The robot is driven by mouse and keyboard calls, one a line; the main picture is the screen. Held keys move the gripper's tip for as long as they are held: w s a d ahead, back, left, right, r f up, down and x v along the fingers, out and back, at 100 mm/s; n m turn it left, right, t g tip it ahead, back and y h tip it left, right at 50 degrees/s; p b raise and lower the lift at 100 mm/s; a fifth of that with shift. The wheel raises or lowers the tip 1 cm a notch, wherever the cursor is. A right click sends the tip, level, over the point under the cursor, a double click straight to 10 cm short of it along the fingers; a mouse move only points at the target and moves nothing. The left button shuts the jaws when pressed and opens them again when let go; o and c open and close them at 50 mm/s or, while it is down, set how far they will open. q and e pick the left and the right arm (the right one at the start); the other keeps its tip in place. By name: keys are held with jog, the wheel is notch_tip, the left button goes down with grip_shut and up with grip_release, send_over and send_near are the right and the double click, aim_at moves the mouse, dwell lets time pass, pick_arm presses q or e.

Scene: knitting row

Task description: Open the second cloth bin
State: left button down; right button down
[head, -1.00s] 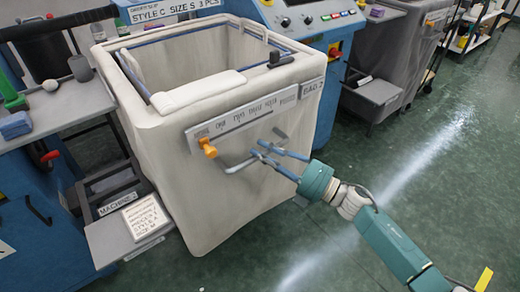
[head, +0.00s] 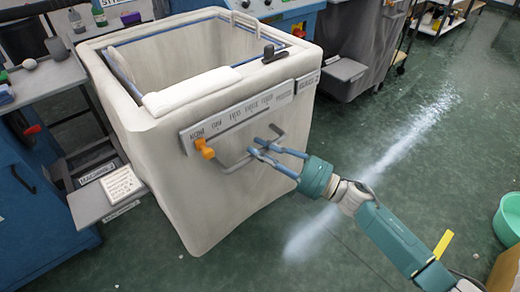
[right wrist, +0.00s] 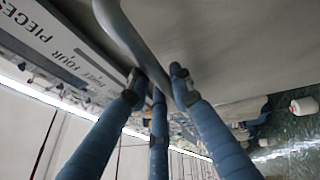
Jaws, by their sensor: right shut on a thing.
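The cream cloth bin (head: 225,205) stands upright in the middle of the head view, with its top uncovered and its inside looking empty. A grey bar handle (head: 236,167) sticks out from its front, under a label strip (head: 238,117) and beside an orange knob (head: 204,149). My right gripper (head: 263,149) reaches in from the right and is shut on the handle. In the right wrist view, its blue fingers (right wrist: 158,85) close around the handle (right wrist: 125,35), close below the label strip. My left gripper is not in view.
A low shelf with a white card (head: 121,184) lies left of the bin, beside a blue machine (head: 35,220). A grey cloth bin (head: 362,45) stands behind on the right. A green basin (head: 508,222) is at the right edge. Green floor (head: 400,150) is clear on the right.

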jog(key=shift+d+f, duration=0.1)
jog(key=c, duration=1.5)
grip_release()
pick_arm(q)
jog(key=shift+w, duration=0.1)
pick_arm(e)
jog(key=v, duration=1.2)
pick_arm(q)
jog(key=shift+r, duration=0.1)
